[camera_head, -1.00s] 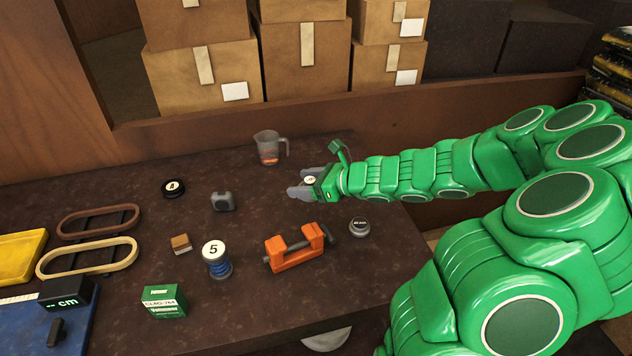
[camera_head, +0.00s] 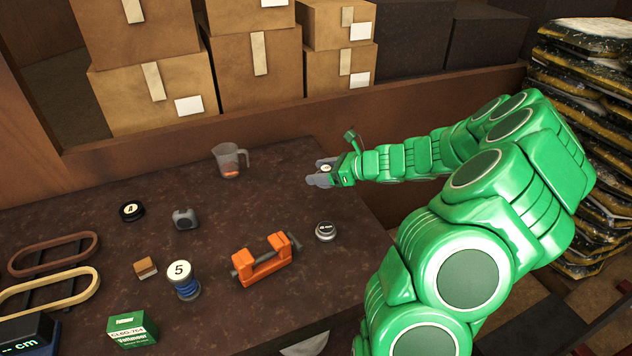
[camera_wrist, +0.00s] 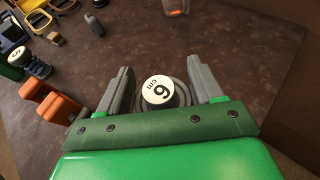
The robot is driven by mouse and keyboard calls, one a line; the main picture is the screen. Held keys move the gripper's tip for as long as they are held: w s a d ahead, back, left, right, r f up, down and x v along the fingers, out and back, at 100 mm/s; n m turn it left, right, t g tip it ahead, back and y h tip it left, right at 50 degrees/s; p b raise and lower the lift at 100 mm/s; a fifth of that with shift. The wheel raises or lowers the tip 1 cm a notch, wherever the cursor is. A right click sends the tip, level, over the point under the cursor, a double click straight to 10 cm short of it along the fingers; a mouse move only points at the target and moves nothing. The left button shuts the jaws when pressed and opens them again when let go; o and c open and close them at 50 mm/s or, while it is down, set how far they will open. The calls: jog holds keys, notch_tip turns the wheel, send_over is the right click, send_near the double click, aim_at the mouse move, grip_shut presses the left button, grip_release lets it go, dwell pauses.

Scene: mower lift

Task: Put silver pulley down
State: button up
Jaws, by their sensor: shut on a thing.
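The silver pulley (camera_wrist: 164,93), a grey disc with a white top marked "6 cm", sits between my gripper's fingers in the wrist view. My gripper (camera_wrist: 160,88) is shut on it. In the head view, my gripper (camera_head: 320,174) is at the far right part of the brown workbench (camera_head: 215,250), right of the measuring jug, and the pulley's pale top (camera_head: 326,168) shows between the fingers. I cannot tell whether the pulley touches the bench top or hangs just above it.
A clear measuring jug (camera_head: 229,162) stands left of my gripper. A small silver tin (camera_head: 326,231) and an orange clamp (camera_head: 262,262) lie nearer. A blue spool (camera_head: 184,282), black pulley (camera_head: 132,211), grey weight (camera_head: 185,219) and green box (camera_head: 131,330) are further left. Bench around the gripper is clear.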

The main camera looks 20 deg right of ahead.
aim_at(316, 188)
jog(key=w, duration=0.1)
jog(key=w+f, duration=0.1)
jog(key=w, duration=0.1)
jog(key=w+d+f, duration=0.1)
jog(key=shift+w+d, duration=0.1)
jog(key=shift+w, duration=0.25)
jog(key=w+f, duration=0.1)
jog(key=f, duration=0.1)
jog(key=w+d+f, duration=0.1)
jog(key=w+f, duration=0.1)
jog(key=shift+w, duration=0.1)
jog(key=shift+w+d+f, duration=0.1)
jog(key=shift+w+f, duration=0.65)
jog(key=shift+f, duration=1.75)
jog(key=o, duration=1.1)
jog(key=shift+f, duration=0.1)
jog(key=shift+c, duration=0.2)
